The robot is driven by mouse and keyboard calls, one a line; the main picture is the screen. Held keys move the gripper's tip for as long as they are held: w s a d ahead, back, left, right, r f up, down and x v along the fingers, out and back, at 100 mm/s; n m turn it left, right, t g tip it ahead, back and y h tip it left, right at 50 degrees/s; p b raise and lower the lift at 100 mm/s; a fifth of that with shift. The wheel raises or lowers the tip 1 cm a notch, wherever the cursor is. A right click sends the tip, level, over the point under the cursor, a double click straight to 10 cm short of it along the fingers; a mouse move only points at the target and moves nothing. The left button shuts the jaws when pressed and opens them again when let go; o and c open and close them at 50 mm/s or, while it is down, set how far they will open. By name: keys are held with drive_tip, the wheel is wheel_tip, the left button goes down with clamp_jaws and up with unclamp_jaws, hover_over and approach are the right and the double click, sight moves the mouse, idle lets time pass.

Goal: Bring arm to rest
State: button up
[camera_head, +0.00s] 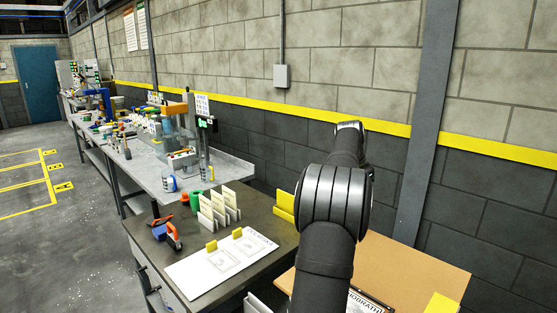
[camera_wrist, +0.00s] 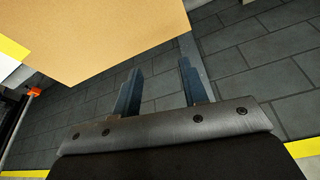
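My gripper (camera_wrist: 158,82) shows in the wrist view with its two dark fingers spread wide apart and nothing between them. Beyond the fingers is the dark block wall. In the head view my arm reaches up and away toward the wall, and its own links hide the gripper there. No pail shows clearly in either view.
A tan board surface (camera_head: 420,268) lies at the lower right, beneath my arm; a tan panel (camera_wrist: 105,35) fills the wrist view's upper left. A dark workbench (camera_head: 262,218) holds a white sheet (camera_head: 205,272), several upright cards and tools. The block wall (camera_head: 490,235) stands close behind.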

drive_tip(key=s+d+f, duration=0.1)
drive_tip(key=s+d, duration=2)
drive_tip(key=shift+d, duration=0.2)
